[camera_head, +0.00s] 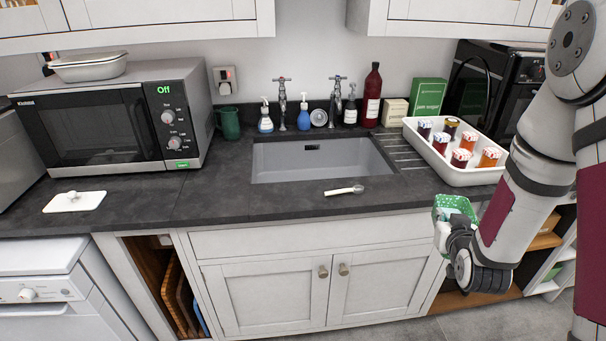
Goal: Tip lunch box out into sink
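A green lunch box (456,204) with a pale speckled inside is at my gripper, just in front of the counter's front edge at the right. My gripper (446,232) appears shut on its near side. The fingertips are small and partly hidden by the box and my wrist. The box looks roughly upright with its open top showing, but its contents cannot be made out. The grey sink (318,160) is set into the dark counter, left of and beyond the box, and looks empty.
A white tray (470,178) with several jars stands on the drainer right of the sink. Taps (337,100), soap bottles and a red bottle (372,95) line the back. A microwave (115,120) stands left; overhead cupboards hang above.

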